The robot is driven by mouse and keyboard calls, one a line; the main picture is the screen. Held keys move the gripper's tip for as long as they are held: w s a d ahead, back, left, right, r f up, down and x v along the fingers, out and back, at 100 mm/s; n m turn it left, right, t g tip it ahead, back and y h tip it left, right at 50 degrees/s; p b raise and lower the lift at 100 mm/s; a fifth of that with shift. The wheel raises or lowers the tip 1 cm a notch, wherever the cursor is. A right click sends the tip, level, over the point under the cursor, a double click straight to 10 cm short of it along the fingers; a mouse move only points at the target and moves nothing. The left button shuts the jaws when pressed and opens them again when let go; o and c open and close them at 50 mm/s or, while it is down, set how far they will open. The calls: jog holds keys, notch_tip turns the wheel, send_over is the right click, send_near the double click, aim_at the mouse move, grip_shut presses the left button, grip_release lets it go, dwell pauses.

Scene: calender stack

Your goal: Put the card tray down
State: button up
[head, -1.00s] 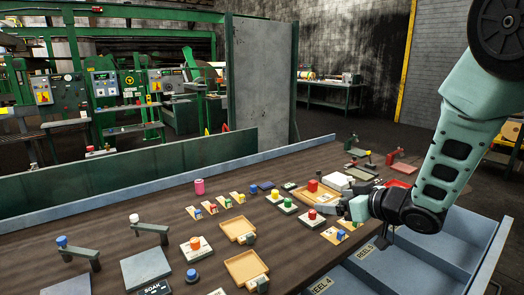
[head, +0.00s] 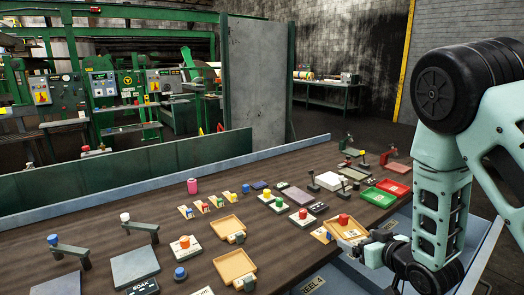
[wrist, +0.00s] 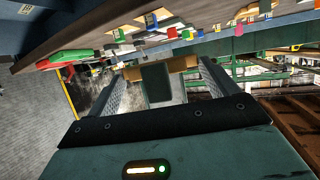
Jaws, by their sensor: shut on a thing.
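The card tray (head: 357,241) is a shallow tan wooden tray.
Two similar empty tan trays (head: 233,264) lie on the table (head: 285,248) to the left. A red button on a white base (head: 302,222) stands left of the held tray.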

jog(key=s+d+f+m+h, duration=0.2)
jog(key=d+f, duration=0.4)
jog(key=f, duration=0.4)
jog(key=shift+s+d+m+t+h, duration=0.2)
jog(key=shift+s+m+t+h, duration=0.1)
jog(key=shift+m+h, duration=0.65)
